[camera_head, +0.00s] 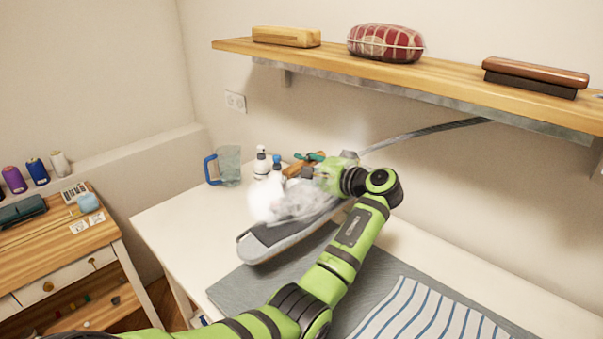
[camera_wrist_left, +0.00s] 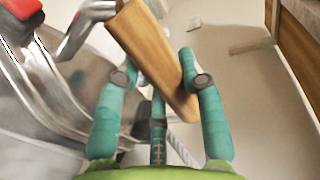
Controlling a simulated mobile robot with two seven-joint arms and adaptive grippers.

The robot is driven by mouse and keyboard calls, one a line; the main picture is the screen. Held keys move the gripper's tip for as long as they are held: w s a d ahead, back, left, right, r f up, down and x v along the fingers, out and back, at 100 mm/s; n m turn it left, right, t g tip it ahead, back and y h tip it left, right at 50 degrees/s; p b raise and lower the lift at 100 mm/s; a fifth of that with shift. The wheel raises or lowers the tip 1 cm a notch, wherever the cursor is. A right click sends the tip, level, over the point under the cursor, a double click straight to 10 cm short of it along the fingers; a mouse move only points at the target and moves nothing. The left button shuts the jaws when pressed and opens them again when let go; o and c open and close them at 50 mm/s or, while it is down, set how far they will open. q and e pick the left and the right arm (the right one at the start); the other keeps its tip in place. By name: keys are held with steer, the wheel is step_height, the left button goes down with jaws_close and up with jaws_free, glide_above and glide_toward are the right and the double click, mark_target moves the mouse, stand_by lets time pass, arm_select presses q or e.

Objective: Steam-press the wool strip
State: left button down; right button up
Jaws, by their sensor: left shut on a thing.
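My left gripper (camera_head: 312,167) is shut on the wooden handle (camera_wrist_left: 153,50) of a steam iron; its teal fingers sit on both sides of the handle in the left wrist view (camera_wrist_left: 163,70). The iron's metal body (camera_wrist_left: 60,75) shows at the left of that view. In the head view, white steam (camera_head: 268,200) surrounds the iron over a long grey padded pressing board (camera_head: 262,247). I cannot make out the wool strip; steam, iron and arm cover much of the board. My right gripper is out of view.
A grey mat (camera_head: 228,290) and a striped cloth (camera_head: 430,315) lie in front. A hose (camera_head: 425,132) runs up towards the wooden shelf (camera_head: 450,83).

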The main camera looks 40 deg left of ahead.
arm_select(q)
steer(key=shift+w+d+r+b, duration=0.1)
steer(key=shift+w+r+b, duration=0.1)
steer(key=shift+w+b, duration=0.95)
steer(key=shift+w, duration=0.2)
steer(key=shift+d, duration=0.25)
steer(key=shift+f+p+v, duration=0.1)
steer(key=shift+p+v, duration=0.1)
steer(key=shift+v, duration=0.4)
steer(key=shift+f+p+v, duration=0.15)
steer(key=shift+p+v, duration=0.05)
steer(key=shift+v, duration=0.45)
steer(key=shift+r, duration=0.15)
steer(key=shift+w+r+p, duration=0.1)
steer(key=shift+r+p, duration=0.6)
steer(key=shift+r, duration=0.05)
step_height(320, 180, up, 6)
steer(key=p, duration=0.4)
steer(key=shift+f, duration=0.2)
